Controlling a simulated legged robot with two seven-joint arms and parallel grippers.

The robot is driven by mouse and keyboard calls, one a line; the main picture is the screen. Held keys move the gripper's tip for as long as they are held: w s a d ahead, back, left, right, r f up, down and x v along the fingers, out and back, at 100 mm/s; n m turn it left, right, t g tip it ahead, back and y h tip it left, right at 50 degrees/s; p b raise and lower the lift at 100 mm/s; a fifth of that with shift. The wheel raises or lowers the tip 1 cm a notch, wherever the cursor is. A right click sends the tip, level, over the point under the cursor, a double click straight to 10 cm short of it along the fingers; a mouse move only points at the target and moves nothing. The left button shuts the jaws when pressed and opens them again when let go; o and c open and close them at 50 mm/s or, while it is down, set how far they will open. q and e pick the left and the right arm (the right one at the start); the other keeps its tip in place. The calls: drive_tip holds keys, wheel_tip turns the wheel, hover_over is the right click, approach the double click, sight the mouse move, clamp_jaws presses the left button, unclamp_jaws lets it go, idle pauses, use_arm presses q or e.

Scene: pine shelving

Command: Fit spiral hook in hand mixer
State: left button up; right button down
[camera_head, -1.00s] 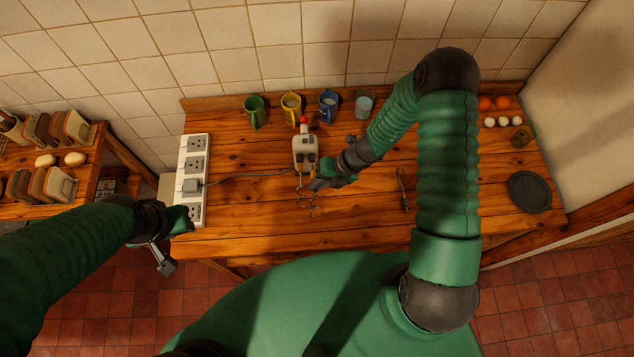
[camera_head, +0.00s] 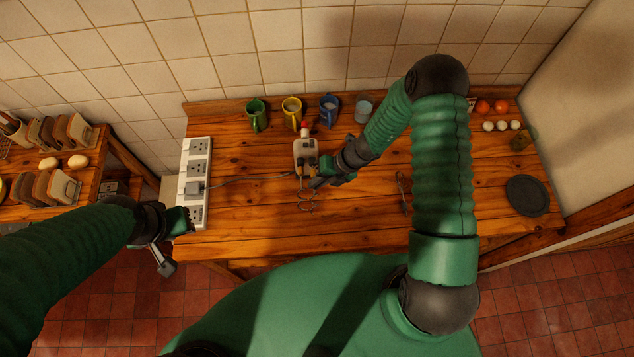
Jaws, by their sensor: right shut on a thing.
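The white-grey hand mixer (camera_head: 305,150) lies on the wooden table, its red-tipped end toward the back wall and its socket end toward me. My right gripper (camera_head: 316,174) is at the socket end, shut on a thin metal spiral hook (camera_head: 307,208). The hook's curled end points toward me. The fingers hide its upper shaft, so I cannot tell whether it is seated in the mixer. Another slim metal attachment (camera_head: 403,190) lies right of the gripper. My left gripper (camera_head: 168,262) is off the table's left front edge, away from the mixer; its jaw opening is unclear.
A white power strip (camera_head: 193,180) stands at the table's left, with a cord running to the mixer. Several mugs (camera_head: 291,112) and a glass line the back. Eggs (camera_head: 502,125) and a dark plate (camera_head: 526,195) are at right. The front middle is clear.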

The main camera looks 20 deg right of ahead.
drive_tip(key=shift+w+d+p, duration=0.15)
drive_tip(key=shift+w+p, duration=0.15)
drive_tip(key=shift+w, duration=0.2)
drive_tip(key=c, duration=1.5)
unclamp_jaws()
drive_tip(key=b+v, duration=0.3)
drive_tip(key=v, duration=1.3)
drive_tip(key=shift+d+r, duration=0.2)
drive_tip(key=shift+r, duration=0.1)
